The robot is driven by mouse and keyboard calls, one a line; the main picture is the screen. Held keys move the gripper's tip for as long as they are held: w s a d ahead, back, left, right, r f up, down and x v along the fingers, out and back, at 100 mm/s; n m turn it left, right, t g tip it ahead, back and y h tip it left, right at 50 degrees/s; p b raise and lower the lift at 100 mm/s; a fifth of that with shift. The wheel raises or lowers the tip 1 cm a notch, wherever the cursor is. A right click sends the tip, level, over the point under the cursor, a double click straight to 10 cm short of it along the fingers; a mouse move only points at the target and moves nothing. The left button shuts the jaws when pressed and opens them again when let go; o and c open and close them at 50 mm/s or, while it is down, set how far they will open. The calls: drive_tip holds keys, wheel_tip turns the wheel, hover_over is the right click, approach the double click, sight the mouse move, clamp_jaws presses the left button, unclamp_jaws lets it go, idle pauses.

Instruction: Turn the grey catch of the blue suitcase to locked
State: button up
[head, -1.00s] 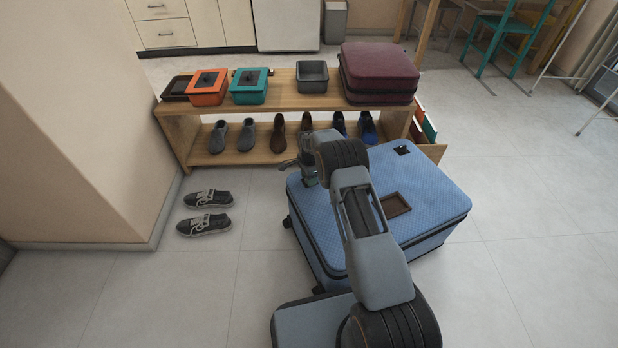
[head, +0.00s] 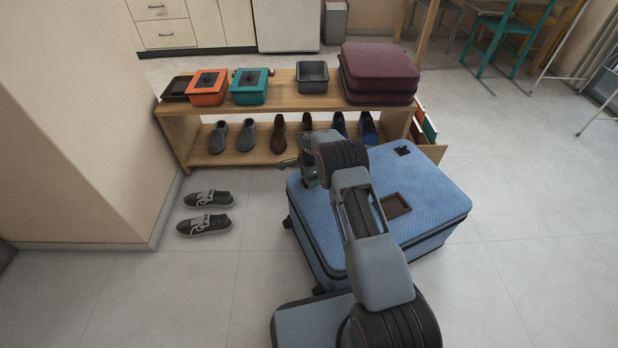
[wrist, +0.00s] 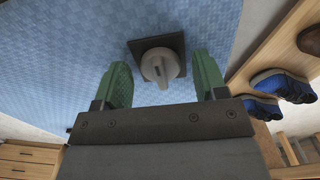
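The blue suitcase (head: 440,195) lies flat on the floor; its patterned face also fills much of the wrist view (wrist: 60,65). The grey catch (wrist: 159,66) is a round knob with a raised bar and a small dark slot, on a dark square plate (wrist: 178,44). My gripper (wrist: 163,78) is open, its green fingers on the left and right of the catch with a gap on each side. Whether the fingertips reach down beside the knob is unclear. In the head view my gripper (head: 309,172) is over the suitcase's far left corner, and it hides the catch.
A wooden bench (head: 285,100) behind the suitcase carries boxes, trays and a maroon suitcase (head: 379,72), with several shoes on its lower shelf. A dark fitting (head: 402,150) and a brown recessed handle (head: 396,204) are on the blue suitcase. Sneakers (head: 207,211) lie left on open floor.

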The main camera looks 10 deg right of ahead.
wheel_tip(320, 180, up, 14)
drive_tip(key=p, duration=0.5)
idle(0.6)
drive_tip(key=s+r+n+t+p, duration=0.15)
drive_tip(key=s+r+p, duration=0.3)
drive_tip(key=r, duration=0.65)
drive_tip(key=s+r+n+p, duration=0.35)
drive_tip(key=r+p, duration=0.25)
drive_tip(key=r, duration=0.6)
drive_tip(key=s+r+n+p, duration=0.2)
drive_tip(key=s+r+p, duration=0.35)
drive_tip(key=r, duration=0.55)
drive_tip(key=s+r+n+t+p, duration=0.2)
drive_tip(key=s+r+n+p, duration=0.7)
drive_tip(key=s+r+p, duration=0.6)
drive_tip(key=s+r, duration=0.3)
drive_tip(key=s, duration=0.3)
drive_tip(key=shift+r, duration=0.1)
